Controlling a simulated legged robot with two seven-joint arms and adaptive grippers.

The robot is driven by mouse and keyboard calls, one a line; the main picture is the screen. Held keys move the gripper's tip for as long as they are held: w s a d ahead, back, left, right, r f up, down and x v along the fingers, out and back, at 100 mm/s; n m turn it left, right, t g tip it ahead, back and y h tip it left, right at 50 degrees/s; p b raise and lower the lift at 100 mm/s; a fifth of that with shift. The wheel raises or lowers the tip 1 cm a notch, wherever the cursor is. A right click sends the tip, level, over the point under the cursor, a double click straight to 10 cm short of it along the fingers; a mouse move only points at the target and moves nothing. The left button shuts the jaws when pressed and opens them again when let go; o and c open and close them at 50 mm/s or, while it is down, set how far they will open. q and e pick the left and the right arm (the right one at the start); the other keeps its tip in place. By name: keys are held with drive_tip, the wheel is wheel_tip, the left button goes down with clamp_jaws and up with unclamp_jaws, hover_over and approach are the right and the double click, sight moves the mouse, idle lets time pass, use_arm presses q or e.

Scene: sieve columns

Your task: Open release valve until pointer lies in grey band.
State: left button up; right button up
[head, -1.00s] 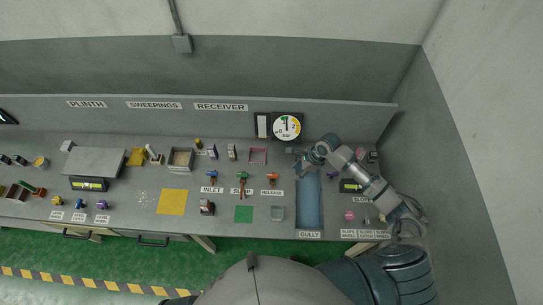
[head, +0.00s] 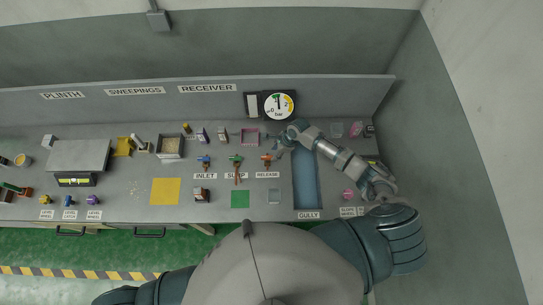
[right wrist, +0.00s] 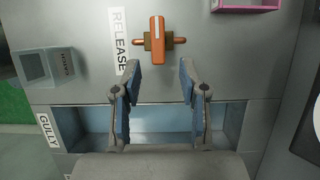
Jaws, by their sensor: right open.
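The release valve (head: 267,160) has an orange handle and stands above its RELEASE label, left of the gully. In the right wrist view the orange handle (right wrist: 157,32) has a pale stripe and lies across its brown pipe body. My right gripper (head: 280,143) is open and empty near the valve. In the right wrist view the fingertips (right wrist: 159,78) are apart, and the handle lies beyond them, in line with the gap and untouched. The round gauge (head: 279,106) has green and yellow parts; its pointer is too small to read surely. My left gripper is out of view.
The blue gully (head: 306,184) lies to the right. A pink-rimmed tray (head: 250,137) is behind. A clear box (right wrist: 45,67) shows in the right wrist view.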

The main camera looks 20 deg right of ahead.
sight(271, 157)
drive_tip(key=x, duration=0.2)
drive_tip(key=shift+f, duration=0.4)
drive_tip(key=shift+w+a+f+b, duration=0.1)
drive_tip(key=shift+a+f+b, duration=0.15)
drive_tip(key=shift+f+b, duration=0.15)
drive_tip(key=shift+a, duration=0.35)
drive_tip(key=c, duration=0.7)
drive_tip(key=shift+d, duration=0.1)
clamp_jaws()
drive_tip(key=shift+d, duration=0.15)
